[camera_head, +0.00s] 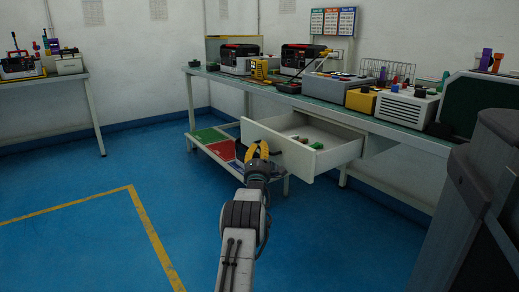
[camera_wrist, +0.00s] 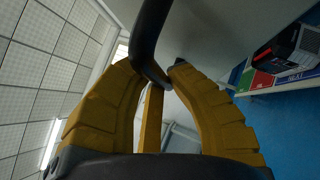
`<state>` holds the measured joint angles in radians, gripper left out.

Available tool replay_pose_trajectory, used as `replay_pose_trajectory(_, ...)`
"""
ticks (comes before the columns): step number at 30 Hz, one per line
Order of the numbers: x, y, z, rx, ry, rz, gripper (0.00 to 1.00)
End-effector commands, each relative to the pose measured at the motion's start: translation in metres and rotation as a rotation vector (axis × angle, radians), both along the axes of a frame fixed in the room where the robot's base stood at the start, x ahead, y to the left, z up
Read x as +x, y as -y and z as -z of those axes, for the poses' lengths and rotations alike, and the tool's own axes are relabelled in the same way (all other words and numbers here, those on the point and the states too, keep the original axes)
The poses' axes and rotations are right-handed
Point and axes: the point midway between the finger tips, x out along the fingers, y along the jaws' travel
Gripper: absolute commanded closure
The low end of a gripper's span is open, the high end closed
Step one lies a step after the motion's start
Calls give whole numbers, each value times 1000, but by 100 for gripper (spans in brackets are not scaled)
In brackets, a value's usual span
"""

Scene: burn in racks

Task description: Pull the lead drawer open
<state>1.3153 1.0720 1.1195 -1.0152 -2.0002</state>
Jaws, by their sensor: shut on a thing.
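The lead drawer (camera_head: 322,158) is a white drawer under the long workbench. It stands pulled out, with its inside and a few small items, one of them green (camera_head: 316,145), visible from above. My gripper (camera_head: 258,149), with yellow fingers, is at the drawer's front face. In the wrist view, my gripper (camera_wrist: 156,72) is shut around the dark bar handle (camera_wrist: 150,38), which passes between the fingertips. The pale drawer front (camera_wrist: 215,25) shows beside it. Part of the handle is hidden by the fingers.
The workbench (camera_head: 225,77) carries power units, a grey box (camera_head: 335,87) and a white vented box (camera_head: 405,107). A low shelf with coloured panels (camera_head: 210,135) lies left of the drawer. A dark cabinet-like shape stands at right. Blue floor is clear at left.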

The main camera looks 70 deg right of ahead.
Motion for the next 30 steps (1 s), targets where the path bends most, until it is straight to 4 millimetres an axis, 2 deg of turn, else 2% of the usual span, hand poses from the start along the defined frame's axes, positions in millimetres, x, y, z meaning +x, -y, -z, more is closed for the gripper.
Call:
replay_pose_trajectory(1,1,-1,-6,-12,2,-2,100)
replay_pose_trajectory(5,2,-1,-7,-13,2,-2,100)
replay_pose_trajectory(6,2,-1,-7,-13,2,-2,83)
replay_pose_trajectory(15,1,0,-3,-6,1,-1,56)
replay_pose_trajectory(30,-2,-7,2,-2,1,0,55)
